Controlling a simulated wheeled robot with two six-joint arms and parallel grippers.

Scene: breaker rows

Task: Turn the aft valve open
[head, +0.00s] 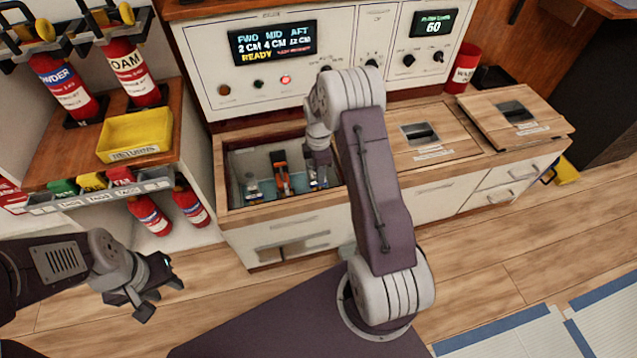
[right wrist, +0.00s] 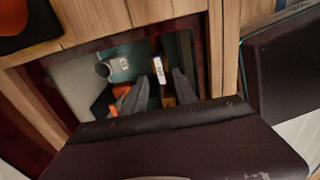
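An open compartment (head: 235,165) in the bench holds several small fittings. An orange-handled fitting (head: 280,170) stands near its middle, and a pale fitting (head: 252,188) is to its left. I cannot tell which one is the aft valve. My right gripper (right wrist: 155,92) points down into the compartment, its two grey fingers apart. In the right wrist view, an orange part (right wrist: 121,89) is by the left finger. A part with a white label (right wrist: 158,69) shows between the fingertips, nearer the right one; contact is unclear. My left gripper (head: 145,290) hangs at lower left, away from the bench, its fingers unclear.
The panel display (head: 272,43) reads FWD, MID, AFT and READY, with a lit red button (head: 286,80) below. Wooden lids (head: 440,150) cover the bench on the right. Extinguishers (head: 128,72) and a yellow tray (head: 135,133) stand left. The compartment walls are close around my right gripper.

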